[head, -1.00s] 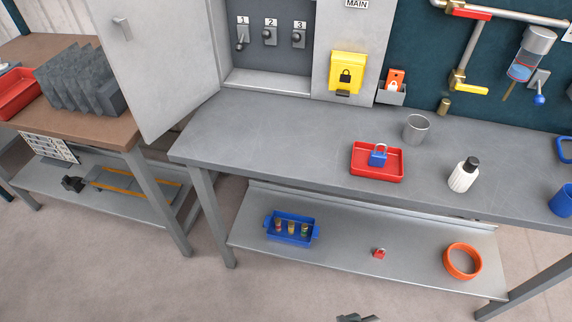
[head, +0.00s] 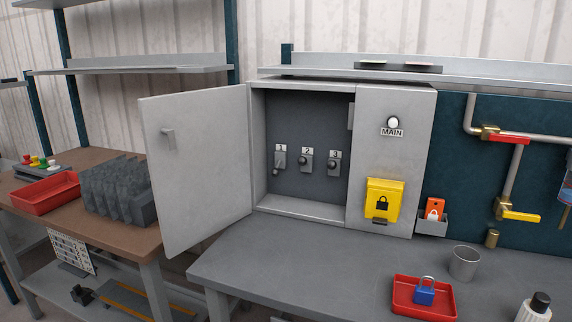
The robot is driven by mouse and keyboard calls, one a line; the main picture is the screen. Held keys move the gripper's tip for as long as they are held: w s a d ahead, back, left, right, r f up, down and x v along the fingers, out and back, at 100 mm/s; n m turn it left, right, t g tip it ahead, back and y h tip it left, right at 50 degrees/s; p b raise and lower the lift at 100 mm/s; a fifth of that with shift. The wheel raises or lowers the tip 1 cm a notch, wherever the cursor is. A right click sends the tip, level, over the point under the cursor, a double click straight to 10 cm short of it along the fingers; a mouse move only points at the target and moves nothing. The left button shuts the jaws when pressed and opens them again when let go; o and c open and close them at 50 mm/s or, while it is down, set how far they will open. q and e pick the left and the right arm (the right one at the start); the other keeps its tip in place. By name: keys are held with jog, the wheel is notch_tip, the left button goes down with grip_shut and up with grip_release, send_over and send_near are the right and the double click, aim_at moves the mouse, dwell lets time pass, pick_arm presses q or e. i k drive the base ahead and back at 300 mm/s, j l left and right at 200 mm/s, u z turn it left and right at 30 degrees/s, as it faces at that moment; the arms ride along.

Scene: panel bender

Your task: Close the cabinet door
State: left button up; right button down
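The grey cabinet (head: 395,155) stands at the back of the grey workbench. Its door (head: 200,150) is hinged on the left side of the opening and stands wide open, swung out toward the left front. Inside the open compartment (head: 305,120) are three switches (head: 306,160) labelled 1, 2 and 3. Neither of my grippers is in the head view.
A yellow lock box (head: 382,198) is on the cabinet's fixed right panel. On the workbench (head: 270,260) are a red tray (head: 408,306) with a blue padlock (head: 425,291), a grey cup (head: 464,262) and a white bottle (head: 534,308). A brown table (head: 110,212) stands left, near the door.

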aim_at(201, 187)
jog(key=j+z, duration=0.1)
jog(key=z, duration=0.4)
jog(key=j+z, duration=0.35)
jog(key=j, duration=0.15)
jog(key=i+j+z, duration=0.1)
jog(key=j+z, duration=0.25)
jog(key=j, duration=0.15)
jog(key=j+z, duration=0.1)
jog(key=j, duration=0.45)
jog(key=k+j+z, duration=0.1)
jog(key=j, duration=0.4)
jog(key=k+j+z, duration=0.1)
jog(key=j, duration=0.4)
jog(key=k+j+z, duration=0.1)
jog(key=j, duration=0.4)
jog(key=k+j, duration=0.1)
jog(key=j, duration=0.3)
jog(key=k+j, duration=0.1)
jog(key=j, duration=0.75)
jog(key=i, duration=0.4)
jog(key=k+z, duration=0.1)
jog(key=k, duration=0.25)
jog(key=k+z, duration=0.75)
jog(key=i+l, duration=0.05)
jog(key=i, duration=0.05)
